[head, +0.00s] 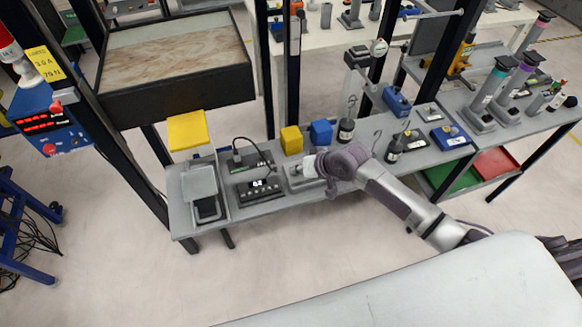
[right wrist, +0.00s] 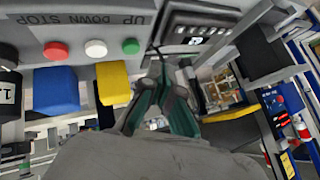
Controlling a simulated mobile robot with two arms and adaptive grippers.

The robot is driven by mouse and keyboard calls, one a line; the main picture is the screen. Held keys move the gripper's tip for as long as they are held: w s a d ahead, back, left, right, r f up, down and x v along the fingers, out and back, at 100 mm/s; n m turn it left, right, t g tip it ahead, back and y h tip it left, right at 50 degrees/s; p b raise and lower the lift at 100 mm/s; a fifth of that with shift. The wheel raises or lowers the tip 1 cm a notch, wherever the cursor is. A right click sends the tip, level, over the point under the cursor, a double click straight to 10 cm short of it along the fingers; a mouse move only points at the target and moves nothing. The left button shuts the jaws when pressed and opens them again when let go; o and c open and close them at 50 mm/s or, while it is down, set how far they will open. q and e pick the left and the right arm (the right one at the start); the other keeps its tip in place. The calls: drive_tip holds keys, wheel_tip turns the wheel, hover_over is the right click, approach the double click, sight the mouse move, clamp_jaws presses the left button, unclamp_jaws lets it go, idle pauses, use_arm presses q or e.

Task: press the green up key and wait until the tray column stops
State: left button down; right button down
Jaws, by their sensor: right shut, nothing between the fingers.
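My right gripper (head: 318,166) is over the grey bench in the head view, shut and empty. In the right wrist view its fingers (right wrist: 161,72) meet at the tips, close to the key panel. The green key (right wrist: 130,46) is on this panel, just left of the fingertips, with the white key (right wrist: 95,48) and red key (right wrist: 57,50) further left. A gap shows between the fingers and the green key; depth is hard to judge. In the head view the arm hides the keys. A dark-sided tray (head: 175,98) sits between dark posts at the upper left. My left gripper is not in view.
A yellow block (head: 291,140) and a blue block (head: 320,133) stand behind the gripper. A dark unit with a lit display (head: 257,183) is to its left. Weights and hooks (head: 394,149) stand to the right. The floor in front is clear.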

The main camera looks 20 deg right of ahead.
drive_tip(key=w+d+r+m, duration=0.1)
drive_tip(key=w+r, duration=0.3)
drive_tip(key=r, duration=0.2)
drive_tip(key=shift+y+p, duration=0.3)
drive_tip(key=shift+p, duration=0.15)
drive_tip(key=shift+w+d+f, duration=0.1)
drive_tip(key=shift+d+f, duration=0.05)
drive_tip(key=shift+f, duration=0.1)
wheel_tip(320, 180, down, 6)
drive_tip(key=b, duration=0.7)
drive_tip(key=shift+f, duration=0.1)
wheel_tip(320, 180, down, 2)
drive_tip(key=shift+f+b, duration=0.1)
drive_tip(key=shift+b, duration=0.55)
drive_tip(key=shift+f, duration=0.1)
drive_tip(key=shift+f, duration=0.35)
